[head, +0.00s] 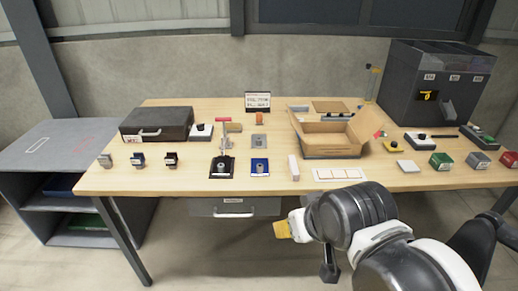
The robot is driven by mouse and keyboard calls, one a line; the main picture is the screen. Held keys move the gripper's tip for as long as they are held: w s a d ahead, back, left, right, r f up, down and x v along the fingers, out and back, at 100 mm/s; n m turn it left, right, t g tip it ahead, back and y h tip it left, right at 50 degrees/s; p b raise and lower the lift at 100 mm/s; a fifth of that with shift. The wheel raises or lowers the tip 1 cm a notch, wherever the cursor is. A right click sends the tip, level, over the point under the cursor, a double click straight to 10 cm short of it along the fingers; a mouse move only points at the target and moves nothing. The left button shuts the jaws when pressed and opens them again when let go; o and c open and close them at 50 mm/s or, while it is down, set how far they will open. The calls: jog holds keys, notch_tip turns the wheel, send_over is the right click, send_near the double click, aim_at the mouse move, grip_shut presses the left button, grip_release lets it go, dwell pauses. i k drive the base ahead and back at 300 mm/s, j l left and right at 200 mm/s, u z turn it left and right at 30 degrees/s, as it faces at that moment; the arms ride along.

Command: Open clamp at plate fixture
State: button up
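A dark base plate (231,170) with a round metal piece on it stands near the front middle of the table. Behind it is an upright clamp-like part (225,142) with a red handle end (224,119). I take this to be the clamp at the plate fixture; it is too small to tell whether it is open or shut. A blue plate (259,174) with a similar metal piece sits just to its right. My gripper (283,230) shows a yellow end, in front of the table's front edge and apart from the clamp. Its finger opening cannot be made out.
An open cardboard box (328,151) stands right of the middle, with a pink-white upright block (293,167) beside it. A dark case (156,122) lies at the back left. A black dispenser (430,80) stands at the back right. A drawer (234,208) hangs under the table.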

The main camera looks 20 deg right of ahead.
aim_at(218, 119)
jog(key=i+j+z, duration=0.2)
jog(key=i, duration=0.25)
jog(key=i+j+z, duration=0.25)
jog(key=i, duration=0.2)
jog(key=l, duration=0.1)
